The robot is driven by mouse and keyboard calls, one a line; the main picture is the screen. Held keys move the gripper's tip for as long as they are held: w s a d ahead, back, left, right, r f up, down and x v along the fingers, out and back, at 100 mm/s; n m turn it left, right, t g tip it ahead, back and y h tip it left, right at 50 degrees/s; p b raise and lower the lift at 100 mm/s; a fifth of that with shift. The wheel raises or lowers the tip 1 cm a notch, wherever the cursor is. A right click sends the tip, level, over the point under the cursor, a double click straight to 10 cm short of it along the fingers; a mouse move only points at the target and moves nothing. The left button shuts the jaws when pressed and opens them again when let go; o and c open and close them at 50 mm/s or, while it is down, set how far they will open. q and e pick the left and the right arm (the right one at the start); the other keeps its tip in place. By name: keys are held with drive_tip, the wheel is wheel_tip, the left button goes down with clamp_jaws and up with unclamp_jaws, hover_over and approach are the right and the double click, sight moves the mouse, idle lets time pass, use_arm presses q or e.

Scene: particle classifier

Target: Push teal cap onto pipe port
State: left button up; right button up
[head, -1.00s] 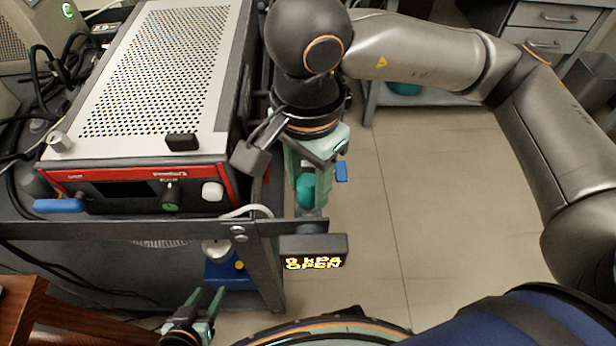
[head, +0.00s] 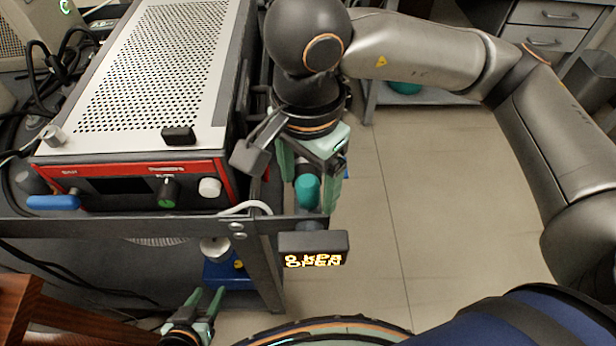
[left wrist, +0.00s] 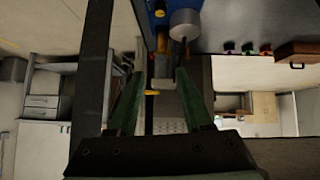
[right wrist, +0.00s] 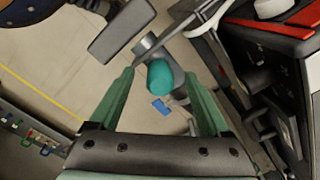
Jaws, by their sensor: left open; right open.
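The teal cap (head: 307,190) sits at the end of the grey pipe (head: 312,222) beside the bench frame's front corner. It also shows in the right wrist view (right wrist: 160,77), in line with the pipe; I cannot tell how far it is seated. My right gripper (head: 314,187) is open, with one finger on each side of the cap and a gap visible around it. In the right wrist view its fingertips (right wrist: 160,74) flank the cap. My left gripper (head: 207,297) is open and empty, low at the bottom left, away from the cap.
A dark display (head: 314,254) reading 0 kPa OPEN hangs just in front of the pipe. The red-fronted instrument (head: 130,182) stands left of my right gripper. A grey frame rail (head: 120,228) runs below it. Floor at right is clear.

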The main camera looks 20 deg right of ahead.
sight(308, 181)
use_arm(q)
drive_tip(key=shift+s, duration=0.3)
drive_tip(key=r, duration=0.1)
drive_tip(key=r+p, duration=0.2)
drive_tip(key=shift+a+r, duration=0.15)
drive_tip(key=shift+a, duration=0.15)
use_arm(e)
wheel_tip(308, 181, up, 12)
drive_tip(key=shift+r, duration=0.25)
